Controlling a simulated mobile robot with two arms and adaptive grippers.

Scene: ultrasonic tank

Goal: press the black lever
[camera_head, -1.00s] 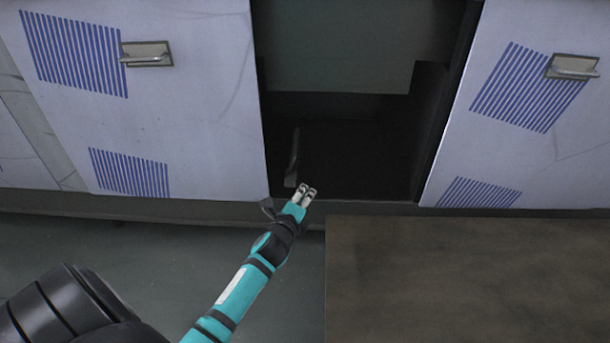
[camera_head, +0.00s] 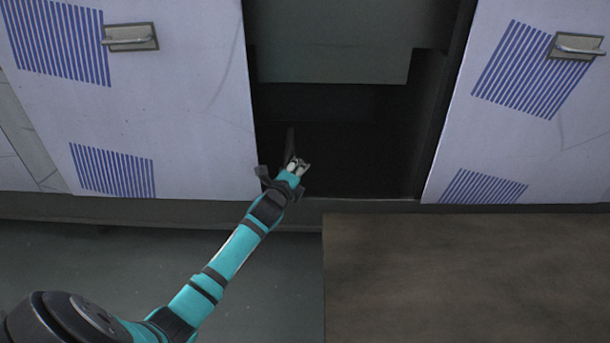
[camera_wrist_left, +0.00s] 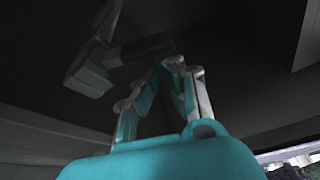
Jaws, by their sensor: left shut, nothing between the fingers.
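The black lever (camera_head: 290,138) is a thin dark bar inside the dark opening between two pale panels, near its left side. In the head view its lower end is hidden behind my left gripper (camera_head: 297,166). That gripper is shut and empty, at the front of the opening, and overlaps the lever's lower end; I cannot tell whether they touch. In the left wrist view, a dark bar with a grey block-like end (camera_wrist_left: 88,78), which looks like the lever, lies to the left of and beyond the shut fingers (camera_wrist_left: 178,66). My right gripper is not in view.
Pale panels with blue stripes and handles flank the opening, one on the left (camera_head: 190,130) and one on the right (camera_head: 500,150). A grey panel (camera_head: 335,45) hangs at the top of the opening. A brown surface (camera_head: 460,275) lies at the lower right.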

